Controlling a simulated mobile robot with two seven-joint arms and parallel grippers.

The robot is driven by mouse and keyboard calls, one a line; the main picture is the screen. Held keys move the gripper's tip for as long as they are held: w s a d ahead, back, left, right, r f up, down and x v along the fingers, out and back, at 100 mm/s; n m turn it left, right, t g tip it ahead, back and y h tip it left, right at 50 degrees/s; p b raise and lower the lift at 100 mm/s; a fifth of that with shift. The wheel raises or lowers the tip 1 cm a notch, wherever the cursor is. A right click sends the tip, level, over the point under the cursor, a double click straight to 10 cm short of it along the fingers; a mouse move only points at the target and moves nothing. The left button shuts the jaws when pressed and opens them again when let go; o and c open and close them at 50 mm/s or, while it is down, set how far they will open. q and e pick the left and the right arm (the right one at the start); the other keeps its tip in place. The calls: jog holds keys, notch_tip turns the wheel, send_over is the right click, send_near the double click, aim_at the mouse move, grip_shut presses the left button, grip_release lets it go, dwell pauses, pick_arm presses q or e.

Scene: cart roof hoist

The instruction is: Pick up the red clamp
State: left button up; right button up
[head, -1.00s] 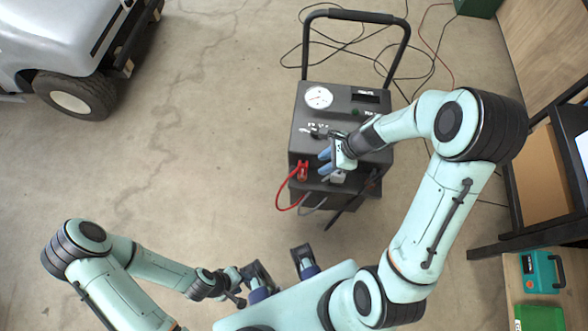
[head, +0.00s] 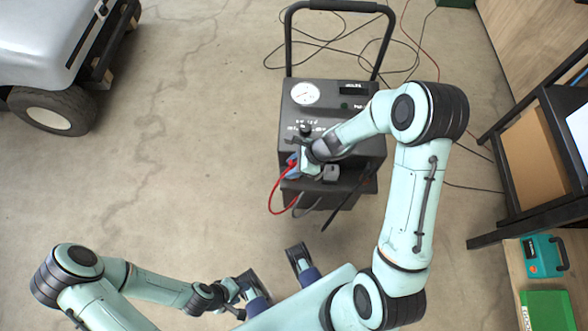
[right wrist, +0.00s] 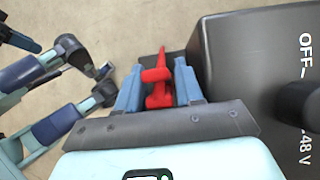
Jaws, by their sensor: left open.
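The red clamp (right wrist: 158,88) stands between the two blue fingers of my right gripper (right wrist: 158,80) in the right wrist view. The fingers flank it closely on both sides, and I see no clear grip. In the head view my right gripper (head: 294,167) is at the front of the dark charger cart (head: 345,150) and hides most of the clamp. A red cable (head: 272,197) hangs down from there. My left gripper (head: 238,292) is open and empty, low in the head view, well away from the cart.
A second, grey clamp (head: 331,173) sits just right of my right gripper. A white vehicle (head: 50,45) stands at the upper left. Black cables lie on the floor behind the cart. A shelf (head: 545,165) with a teal case (head: 542,257) and a green box (head: 548,304) is at the right.

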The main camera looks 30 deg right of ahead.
aim_at(291, 162)
jog(key=shift+w+a+f, duration=0.2)
jog(key=shift+a+f, duration=0.1)
jog(key=shift+f, duration=0.35)
grip_shut()
jog(key=shift+r, duration=0.2)
notch_tip(291, 162, up, 7)
jog(key=p, duration=0.3)
jog(key=shift+w+f, duration=0.1)
notch_tip(291, 162, up, 13)
jog(key=p, duration=0.6)
